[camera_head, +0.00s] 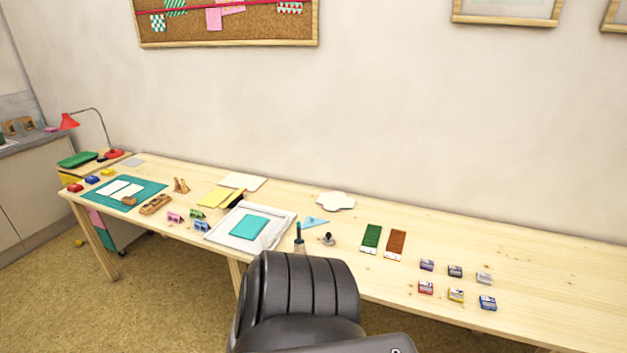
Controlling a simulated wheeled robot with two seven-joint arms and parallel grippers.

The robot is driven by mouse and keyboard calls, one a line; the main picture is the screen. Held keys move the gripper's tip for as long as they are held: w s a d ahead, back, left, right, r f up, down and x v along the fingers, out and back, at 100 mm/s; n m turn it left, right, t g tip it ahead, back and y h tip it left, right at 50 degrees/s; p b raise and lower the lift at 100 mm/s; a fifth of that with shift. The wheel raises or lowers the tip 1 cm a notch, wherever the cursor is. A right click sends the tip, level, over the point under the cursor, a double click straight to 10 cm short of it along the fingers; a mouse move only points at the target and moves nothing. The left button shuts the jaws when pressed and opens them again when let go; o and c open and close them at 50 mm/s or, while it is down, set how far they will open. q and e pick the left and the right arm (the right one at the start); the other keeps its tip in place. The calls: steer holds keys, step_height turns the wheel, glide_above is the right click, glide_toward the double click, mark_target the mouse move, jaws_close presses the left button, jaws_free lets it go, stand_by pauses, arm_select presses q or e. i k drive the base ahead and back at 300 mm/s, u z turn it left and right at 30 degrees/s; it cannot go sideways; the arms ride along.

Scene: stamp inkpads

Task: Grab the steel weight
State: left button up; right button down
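A small grey object with a dark knob (328,240) stands on the wooden table near its front edge, just right of a dark green upright tool. It may be the steel weight, but it is too small to be sure. Neither of my grippers shows in the head view, so their state and their distance from it cannot be seen.
A white tray (211,237) holds a teal sheet to the left. Green (371,238) and brown (396,245) panels and several small inkpads (456,295) lie right. The far right tabletop is clear.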

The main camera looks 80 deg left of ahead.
mark_target(328, 240)
steer(key=u, duration=0.9)
steer(key=i, duration=0.85)
steer(key=u, duration=0.95)
